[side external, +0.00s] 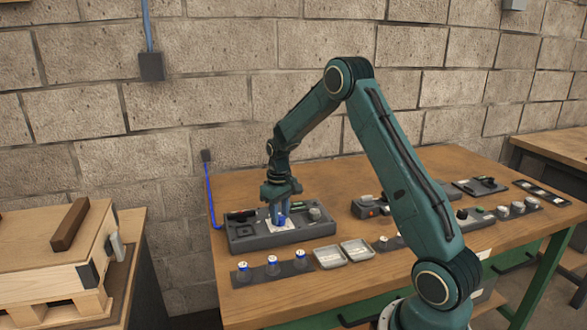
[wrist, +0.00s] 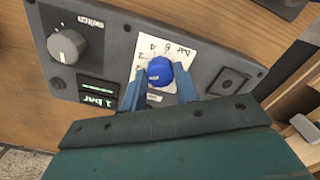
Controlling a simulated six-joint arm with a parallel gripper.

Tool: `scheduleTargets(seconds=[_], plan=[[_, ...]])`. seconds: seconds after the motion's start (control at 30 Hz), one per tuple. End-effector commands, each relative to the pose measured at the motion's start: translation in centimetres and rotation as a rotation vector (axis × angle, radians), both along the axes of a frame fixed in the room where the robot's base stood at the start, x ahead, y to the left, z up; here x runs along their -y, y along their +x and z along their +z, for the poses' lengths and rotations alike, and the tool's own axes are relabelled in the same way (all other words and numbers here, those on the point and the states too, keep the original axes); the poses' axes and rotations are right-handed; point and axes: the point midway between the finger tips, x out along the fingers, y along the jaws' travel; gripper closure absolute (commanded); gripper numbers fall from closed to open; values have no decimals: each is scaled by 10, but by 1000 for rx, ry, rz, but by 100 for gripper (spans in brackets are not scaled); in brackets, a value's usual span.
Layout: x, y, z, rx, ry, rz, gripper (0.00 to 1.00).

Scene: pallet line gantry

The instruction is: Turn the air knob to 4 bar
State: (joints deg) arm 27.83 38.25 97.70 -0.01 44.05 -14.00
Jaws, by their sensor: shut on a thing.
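The air knob (wrist: 160,71) is blue and round, on a white dial plate (wrist: 178,50) with printed numbers and the word bar. The plate is on a dark grey panel (wrist: 120,38), which also shows on the table in the side view (side external: 262,242). My gripper (wrist: 161,80) is shut on the blue knob, one blue finger on each side of it. In the side view my gripper (side external: 281,216) points down over the panel. A small display (wrist: 97,101) left of the knob appears to read 1 bar. The knob's pointer is not clear to me.
A grey switch knob (wrist: 66,46) is on the panel, left of the air knob in the wrist view. Several blue-topped pieces (side external: 272,266) and two pale trays (side external: 357,251) are in front of the panel. Other devices (side external: 372,208) stand to the right.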

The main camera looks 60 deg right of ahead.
Motion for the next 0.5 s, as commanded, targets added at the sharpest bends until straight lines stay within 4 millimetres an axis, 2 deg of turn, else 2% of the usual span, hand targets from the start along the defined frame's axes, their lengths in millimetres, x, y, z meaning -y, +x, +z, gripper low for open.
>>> scheduleTargets(seconds=[0.5], plan=[[0,1,1,1,0,-492,92]])
